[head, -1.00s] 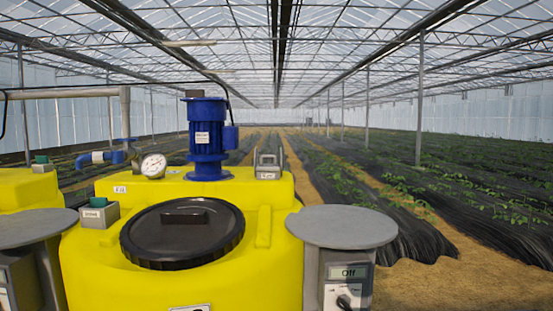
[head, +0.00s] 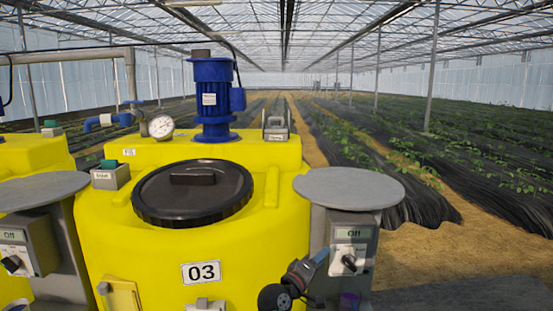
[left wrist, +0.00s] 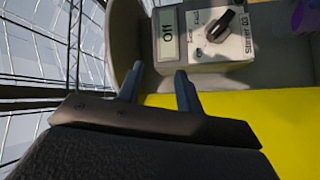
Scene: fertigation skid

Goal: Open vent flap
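The yellow tank marked 03 (head: 240,255) stands in front of me, with a black round lid (head: 192,193) lying shut on top. A small grey fitting with an upright handle-like frame (head: 276,125) sits at the tank's back right edge; its label is too small to read, so I cannot tell if it is the vent flap. My left gripper (head: 322,257) is by the tank's right front, in front of the grey control box (head: 350,235). In the left wrist view its two fingers (left wrist: 158,70) are apart and empty, below the box. My right gripper is not in view.
A blue motor (head: 214,100) and a pressure gauge (head: 161,126) stand on the tank. The box has an "Off" display and black knob (head: 349,262), under a round grey plate (head: 348,188). Another post and box (head: 15,262) stand left. Planted rows lie beyond.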

